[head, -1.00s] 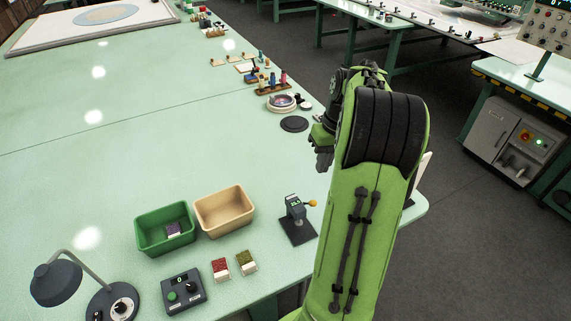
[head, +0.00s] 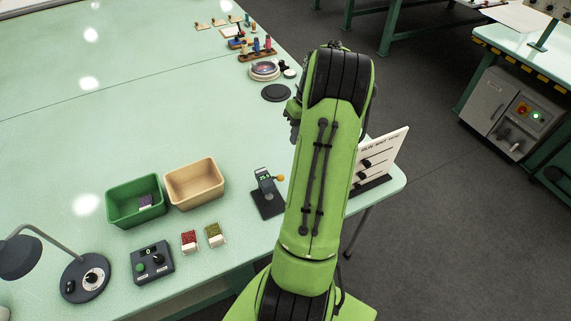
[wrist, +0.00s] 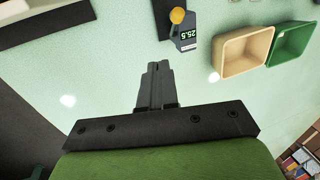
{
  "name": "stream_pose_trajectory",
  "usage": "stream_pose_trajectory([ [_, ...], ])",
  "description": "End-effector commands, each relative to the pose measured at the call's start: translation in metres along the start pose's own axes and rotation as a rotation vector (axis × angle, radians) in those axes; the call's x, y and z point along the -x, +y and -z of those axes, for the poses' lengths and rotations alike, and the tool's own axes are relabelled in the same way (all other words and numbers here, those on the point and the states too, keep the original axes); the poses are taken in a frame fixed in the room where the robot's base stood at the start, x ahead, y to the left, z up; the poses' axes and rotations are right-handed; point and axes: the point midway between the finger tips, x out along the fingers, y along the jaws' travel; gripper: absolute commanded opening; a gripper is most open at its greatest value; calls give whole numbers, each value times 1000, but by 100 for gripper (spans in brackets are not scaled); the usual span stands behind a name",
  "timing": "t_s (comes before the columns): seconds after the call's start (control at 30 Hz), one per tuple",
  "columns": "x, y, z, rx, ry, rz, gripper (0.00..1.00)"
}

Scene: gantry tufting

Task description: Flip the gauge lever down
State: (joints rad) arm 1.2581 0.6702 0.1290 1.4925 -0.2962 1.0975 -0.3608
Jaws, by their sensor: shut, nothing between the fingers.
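The gauge (head: 266,192) is a small dark device with a display on a black base plate, near the table's right edge in the head view. Its lever ends in an orange knob (head: 280,178) that sticks out to the right. In the wrist view the gauge (wrist: 187,40) is at the top, its display reading 25.5, with the knob (wrist: 177,15) at its upper left. My gripper (wrist: 155,70) is shut and empty over the bare table, apart from the gauge. In the head view my arm hides most of the gripper.
A green bin (head: 136,201) and a tan bin (head: 194,184) stand left of the gauge. A red sample block (head: 189,241), a green one (head: 214,235) and a button box (head: 151,262) sit in front. A white board (head: 385,152) stands right of my arm.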

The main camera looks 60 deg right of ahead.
Motion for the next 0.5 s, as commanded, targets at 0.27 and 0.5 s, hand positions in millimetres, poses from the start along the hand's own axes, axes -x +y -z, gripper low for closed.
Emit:
stream_pose_trajectory([
  [0.27,-65,-1,-1,0,-4,2,0],
  [0.5,-85,-20,-19,0,-1,0,0],
])
